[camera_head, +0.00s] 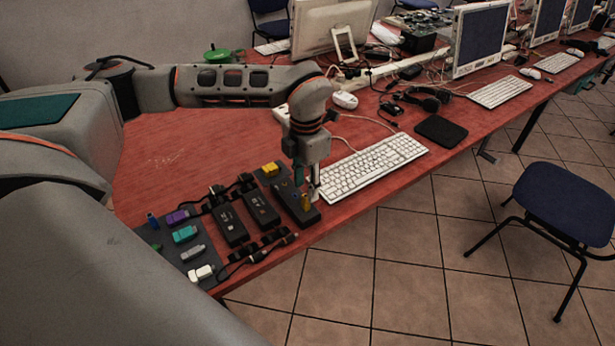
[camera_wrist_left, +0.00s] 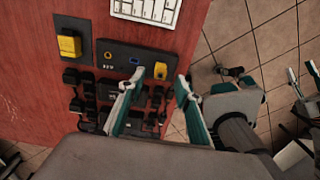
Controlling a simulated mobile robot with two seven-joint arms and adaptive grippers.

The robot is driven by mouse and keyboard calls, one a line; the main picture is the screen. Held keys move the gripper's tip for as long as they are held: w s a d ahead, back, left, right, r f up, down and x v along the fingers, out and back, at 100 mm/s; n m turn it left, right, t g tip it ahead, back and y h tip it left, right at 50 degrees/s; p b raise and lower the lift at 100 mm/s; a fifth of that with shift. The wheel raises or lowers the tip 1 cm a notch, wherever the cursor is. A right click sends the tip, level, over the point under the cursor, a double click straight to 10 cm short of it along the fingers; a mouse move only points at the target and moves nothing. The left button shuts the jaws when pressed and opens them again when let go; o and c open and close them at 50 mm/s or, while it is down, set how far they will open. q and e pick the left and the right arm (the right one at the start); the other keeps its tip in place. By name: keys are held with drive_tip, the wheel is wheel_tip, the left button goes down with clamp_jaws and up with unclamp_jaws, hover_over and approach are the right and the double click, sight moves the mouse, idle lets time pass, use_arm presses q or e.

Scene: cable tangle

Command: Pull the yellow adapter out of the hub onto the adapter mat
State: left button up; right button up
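The yellow adapter (camera_head: 305,202) stands at the near end of the black hub (camera_head: 283,197), beside its ports. In the left wrist view the adapter (camera_wrist_left: 160,70) shows at the right end of the hub (camera_wrist_left: 116,52). My left gripper (camera_head: 309,186) points down over that end. In the wrist view its two fingers (camera_wrist_left: 158,88) are spread on either side of the adapter, which looks closer to the left finger; I cannot tell whether they touch. A small dark mat (camera_wrist_left: 83,33) beside the hub bears another yellow block (camera_wrist_left: 70,46).
A white keyboard (camera_head: 372,168) lies close beyond the gripper. Two black blocks (camera_head: 262,209) with cables lie left of the hub, then a grey mat (camera_head: 172,252) with several coloured plugs. The table's front edge is close. Bare red tabletop is free behind.

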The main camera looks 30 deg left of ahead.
sight(306, 195)
use_arm(q)
drive_tip(key=shift+f, duration=2.55)
clamp_jaws()
